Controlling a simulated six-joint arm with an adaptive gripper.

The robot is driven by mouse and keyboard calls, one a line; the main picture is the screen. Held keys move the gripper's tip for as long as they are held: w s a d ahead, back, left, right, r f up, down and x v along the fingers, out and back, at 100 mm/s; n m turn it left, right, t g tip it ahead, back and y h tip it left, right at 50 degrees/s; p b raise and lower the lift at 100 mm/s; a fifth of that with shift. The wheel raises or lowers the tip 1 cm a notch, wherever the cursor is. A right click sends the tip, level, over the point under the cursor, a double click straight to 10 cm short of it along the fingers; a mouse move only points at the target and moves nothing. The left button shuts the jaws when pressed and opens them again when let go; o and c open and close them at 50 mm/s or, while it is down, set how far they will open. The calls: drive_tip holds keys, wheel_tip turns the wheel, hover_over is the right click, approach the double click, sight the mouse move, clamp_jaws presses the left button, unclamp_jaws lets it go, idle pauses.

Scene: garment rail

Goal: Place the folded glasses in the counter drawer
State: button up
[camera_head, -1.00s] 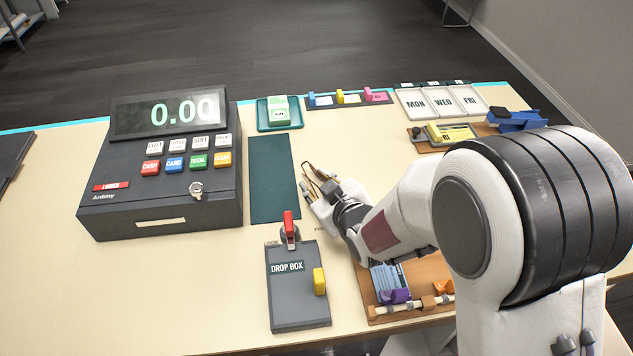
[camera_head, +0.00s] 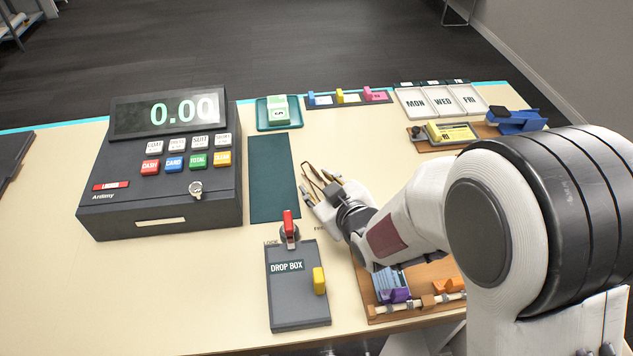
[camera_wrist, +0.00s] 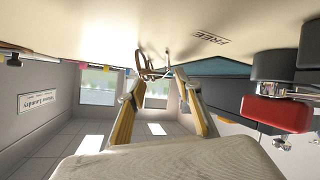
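The brown-framed glasses (camera_head: 311,172) are on the cream counter, just right of the dark green mat. In the wrist view the glasses (camera_wrist: 141,64) show right at my fingertips, with thin parts reaching between them. My gripper (camera_head: 322,190) is low over the counter with its fingers spread. In the wrist view the two fingers (camera_wrist: 161,82) stand apart. I cannot tell whether they touch the glasses. The arm and fingers partly hide the glasses in the head view. No open drawer can be made out.
The cash register (camera_head: 160,180) stands left of the green mat (camera_head: 273,180). The drop box (camera_head: 298,300), with a red lever (camera_head: 289,225), is in front. A wooden tray (camera_head: 425,283) with cards lies under my forearm. Card holders, a yellow card and a blue stapler (camera_head: 518,121) line the back right.

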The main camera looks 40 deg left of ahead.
drive_tip(key=shift+v, duration=5.2)
drive_tip(key=shift+w+d+r, duration=0.2)
drive_tip(key=shift+w+d, duration=0.1)
drive_tip(key=shift+d, duration=0.15)
drive_tip(key=w+d+r+m+t+h, duration=0.1)
drive_tip(key=w+d+r+m+h, duration=0.15)
drive_tip(key=d, duration=0.65)
drive_tip(key=w+d+r+m+h, duration=0.1)
drive_tip(key=d+r+m+h, duration=0.15)
drive_tip(key=d, duration=0.55)
drive_tip(key=w+d+r+m+t+h, duration=0.1)
drive_tip(key=d+r+m+h, duration=0.15)
drive_tip(key=d, duration=0.65)
drive_tip(key=s+d+r+m+g+h, duration=0.2)
drive_tip(key=s+d+m, duration=0.6)
drive_tip(key=s+d, duration=0.8)
drive_tip(key=shift+s+r+g+h, duration=0.25)
drive_tip(key=shift+s+g+h, duration=0.3)
drive_tip(key=shift+h, duration=0.2)
drive_tip(key=shift+o, duration=0.3)
drive_tip(key=shift+d, duration=0.1)
